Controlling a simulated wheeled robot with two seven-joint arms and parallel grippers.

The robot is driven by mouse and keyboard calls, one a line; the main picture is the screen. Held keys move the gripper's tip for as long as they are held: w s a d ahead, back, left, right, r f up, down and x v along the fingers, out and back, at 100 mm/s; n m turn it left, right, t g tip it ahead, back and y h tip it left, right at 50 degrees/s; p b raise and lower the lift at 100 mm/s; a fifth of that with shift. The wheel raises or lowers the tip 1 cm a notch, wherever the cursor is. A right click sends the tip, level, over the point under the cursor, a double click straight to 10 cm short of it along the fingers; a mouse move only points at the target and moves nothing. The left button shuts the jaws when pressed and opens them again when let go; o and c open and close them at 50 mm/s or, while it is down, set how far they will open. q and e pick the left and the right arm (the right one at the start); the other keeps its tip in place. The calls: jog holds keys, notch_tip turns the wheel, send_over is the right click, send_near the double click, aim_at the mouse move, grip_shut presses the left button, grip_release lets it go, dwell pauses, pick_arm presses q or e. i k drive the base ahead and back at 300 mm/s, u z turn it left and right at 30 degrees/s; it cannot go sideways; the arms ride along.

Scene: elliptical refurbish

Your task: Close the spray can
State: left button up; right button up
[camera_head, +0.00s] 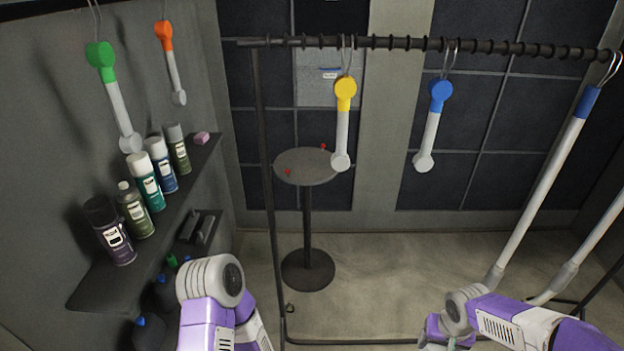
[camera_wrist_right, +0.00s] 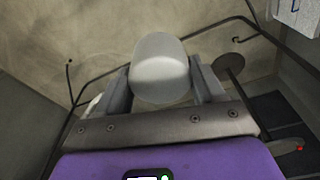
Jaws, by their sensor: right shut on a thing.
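In the head view, an olive-green spray can (camera_head: 137,212) stands on the dark wall shelf at left; its top shows a small pale nozzle and no wide cap. In the right wrist view, my right gripper (camera_wrist_right: 160,72) is shut on a white, rounded, cap-like piece (camera_wrist_right: 161,84), held between its two fingers. In the head view my right arm is low at right, far from the shelf, and its gripper is mostly cut off by the bottom edge. My left arm shows at the bottom, right of the shelf; its gripper is not in view.
Several capped cans share the shelf (camera_head: 92,290), including a dark purple one (camera_head: 110,232) and a teal one (camera_head: 149,183) close beside the olive can.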

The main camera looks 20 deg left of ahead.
aim_at(131, 203)
jog(key=z, duration=1.1)
jog(key=k, duration=1.2)
jog(key=u, duration=1.4)
